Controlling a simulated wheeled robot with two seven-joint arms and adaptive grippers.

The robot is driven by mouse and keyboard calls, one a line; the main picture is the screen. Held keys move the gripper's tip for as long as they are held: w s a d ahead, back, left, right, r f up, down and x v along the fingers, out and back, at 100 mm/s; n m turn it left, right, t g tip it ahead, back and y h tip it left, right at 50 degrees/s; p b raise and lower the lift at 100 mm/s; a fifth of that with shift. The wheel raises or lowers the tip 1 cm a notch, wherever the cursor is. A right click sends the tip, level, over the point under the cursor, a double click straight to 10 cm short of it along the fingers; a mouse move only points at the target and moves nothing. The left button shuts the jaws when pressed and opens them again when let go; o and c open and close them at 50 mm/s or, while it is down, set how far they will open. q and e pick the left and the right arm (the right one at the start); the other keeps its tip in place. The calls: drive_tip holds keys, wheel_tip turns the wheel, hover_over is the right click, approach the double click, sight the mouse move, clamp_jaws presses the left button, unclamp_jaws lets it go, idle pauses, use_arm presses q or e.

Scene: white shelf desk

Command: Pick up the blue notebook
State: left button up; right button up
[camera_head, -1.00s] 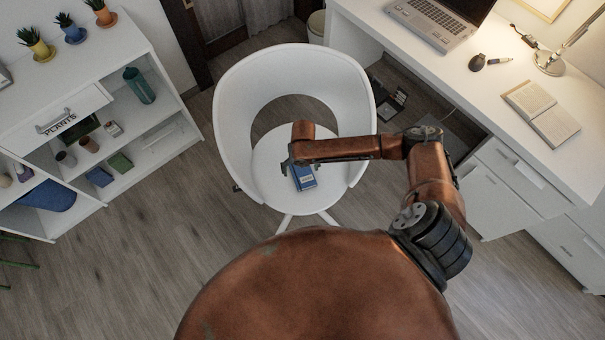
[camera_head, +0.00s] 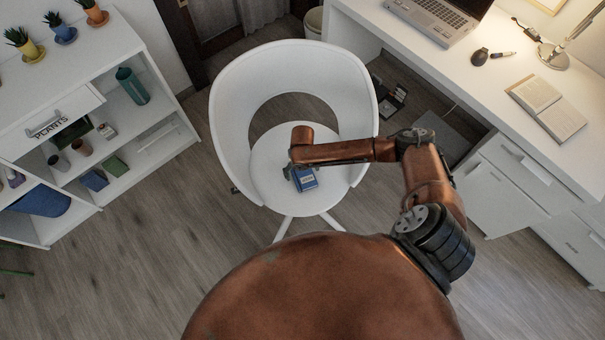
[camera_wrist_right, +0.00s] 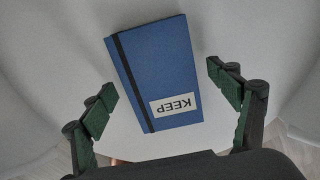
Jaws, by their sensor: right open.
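The blue notebook (camera_head: 306,180) lies flat on the seat of the white chair (camera_head: 267,178). In the right wrist view the notebook (camera_wrist_right: 163,70) shows a black elastic band and a white label reading "KEEP". My right gripper (camera_head: 291,173) is just over the notebook in the head view and partly covers it. In the wrist view the right gripper (camera_wrist_right: 165,100) is open, its green-padded fingers apart on either side of the notebook's near end, with nothing held. My left gripper is not in view.
The chair's curved back (camera_head: 235,85) rises around the seat. A white desk (camera_head: 500,85) with a laptop (camera_head: 437,18) and an open book (camera_head: 546,108) stands at right. A white shelf (camera_head: 165,90) with plants stands at left. Floor between shelf and chair is clear.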

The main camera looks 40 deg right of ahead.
drive_tip(key=shift+r, duration=0.1)
drive_tip(key=c, duration=1.3)
drive_tip(key=shift+c, duration=0.2)
drive_tip(key=shift+r, duration=0.1)
